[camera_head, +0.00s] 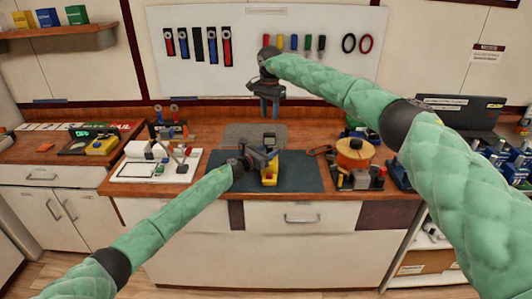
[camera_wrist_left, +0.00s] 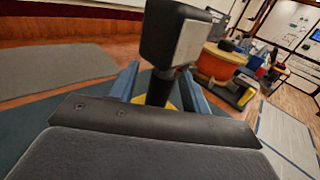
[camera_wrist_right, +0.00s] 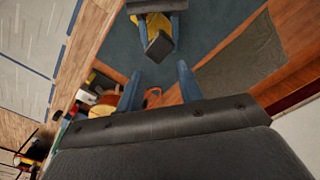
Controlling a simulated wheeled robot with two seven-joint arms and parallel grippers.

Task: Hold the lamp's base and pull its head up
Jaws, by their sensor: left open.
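The lamp has a yellow base (camera_head: 269,177) standing on the dark mat, and a dark, blocky head (camera_wrist_left: 172,35) on a black stem (camera_wrist_left: 160,88). My left gripper (camera_head: 262,157) is low at the lamp. In the left wrist view its open blue fingers are on either side of the stem, below the head; contact is not visible. My right gripper (camera_head: 269,114) is above and behind the lamp, pointing down, with its fingers apart and empty. In the right wrist view the lamp head (camera_wrist_right: 160,46) is beyond the fingertips. The base is partly hidden by my left gripper.
The dark blue mat (camera_head: 305,172) lies on the wooden bench, with a grey pad (camera_head: 255,132) behind it. An orange spool (camera_head: 355,152) and small tools stand to the right. A white board (camera_head: 135,171) with parts is to the left. The mat's right part is clear.

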